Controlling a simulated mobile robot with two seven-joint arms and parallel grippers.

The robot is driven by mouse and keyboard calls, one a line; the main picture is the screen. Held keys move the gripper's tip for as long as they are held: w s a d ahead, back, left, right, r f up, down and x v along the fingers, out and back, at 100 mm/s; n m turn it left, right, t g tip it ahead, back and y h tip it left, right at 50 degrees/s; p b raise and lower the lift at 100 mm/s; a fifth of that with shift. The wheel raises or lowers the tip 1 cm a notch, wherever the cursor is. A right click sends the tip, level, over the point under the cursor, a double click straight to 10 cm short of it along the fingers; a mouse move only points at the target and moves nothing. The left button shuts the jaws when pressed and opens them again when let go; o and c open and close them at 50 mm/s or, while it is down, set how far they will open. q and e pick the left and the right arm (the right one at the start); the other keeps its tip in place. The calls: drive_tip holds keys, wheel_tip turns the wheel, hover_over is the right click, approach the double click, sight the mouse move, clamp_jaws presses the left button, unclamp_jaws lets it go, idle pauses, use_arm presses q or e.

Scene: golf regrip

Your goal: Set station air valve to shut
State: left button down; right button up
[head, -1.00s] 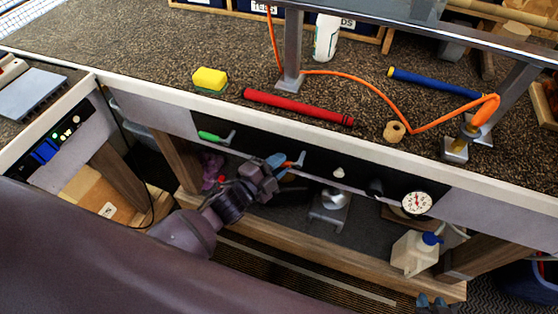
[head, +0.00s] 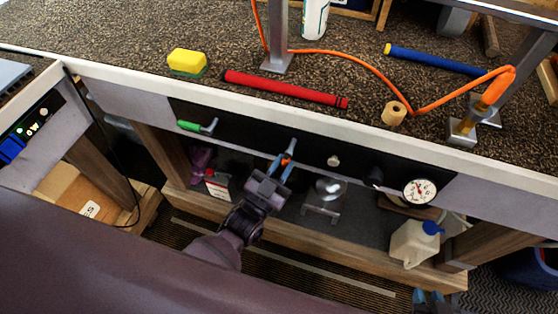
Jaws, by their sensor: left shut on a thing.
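A lever valve with an orange handle (head: 285,160) sits on the black front panel (head: 308,152) under the bench edge. My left gripper (head: 283,166) reaches up from below and is shut on the orange handle; its blue fingers hide most of the handle, so its exact angle is hard to tell. A second lever valve with a green handle (head: 190,126) lies roughly level to the left. A round white gauge (head: 419,191) with a red needle is at the panel's right. The tips of my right gripper (head: 429,297) show at the bottom edge, apart and empty.
On the bench top are a yellow sponge (head: 187,61), a red grip (head: 285,89), a blue grip (head: 432,60), a tape roll (head: 394,113) and an orange hose (head: 360,69). A white bottle (head: 414,243) with a blue cap stands below, right. A wooden rail (head: 330,256) crosses beneath the panel.

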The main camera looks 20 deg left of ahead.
use_arm(q)
drive_tip(key=shift+d+f+n+t+y, duration=0.1)
drive_tip(key=shift+d+n+t+y, duration=0.1)
drive_tip(key=shift+n+y, duration=0.3)
drive_tip(key=shift+d+f+n+t+y, duration=0.1)
drive_tip(key=shift+d+n+t+y, duration=0.1)
drive_tip(key=shift+n, duration=0.5)
drive_tip(key=shift+d+r+n, duration=0.1)
drive_tip(key=shift+d+n, duration=0.1)
drive_tip(key=shift+n, duration=0.3)
drive_tip(key=c, duration=1.1)
unclamp_jaws()
